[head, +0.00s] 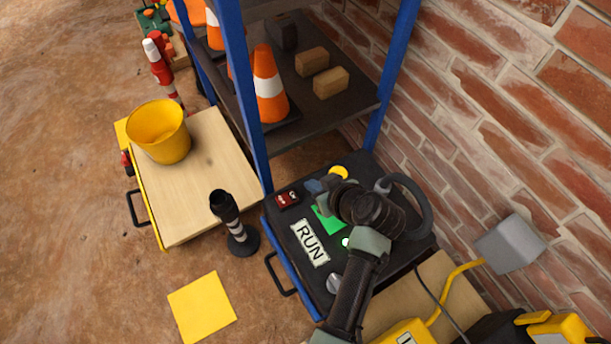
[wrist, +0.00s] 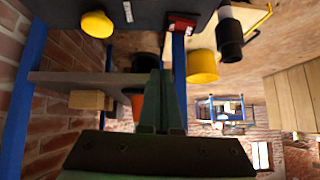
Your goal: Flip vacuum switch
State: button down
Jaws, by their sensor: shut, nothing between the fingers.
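A red switch (head: 287,199) with white markings sits on the black panel top (head: 285,222), near its far left corner. It also shows at the top of the wrist view (wrist: 182,22). I cannot read its markings or tell which way it is set. My arm reaches over the panel from the front. My gripper (wrist: 160,76) is shut and empty in the wrist view, apart from the red switch. In the head view the fingers are hard to make out beside my dark wrist. A white RUN label (head: 309,243) and a lit green lamp (head: 345,242) are on the panel.
A yellow round knob (head: 338,172) and a silver knob (head: 334,283) are on the panel. A black post (head: 229,214) stands left of it. A blue-framed shelf (head: 350,108) holds a cone and boxes behind. A brick wall (head: 510,110) bounds the right side.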

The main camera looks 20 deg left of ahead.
jog(key=shift+p+v, duration=0.5)
jog(key=shift+v, duration=1.4)
jog(key=shift+w+d+f, duration=0.1)
jog(key=shift+w+d, duration=0.05)
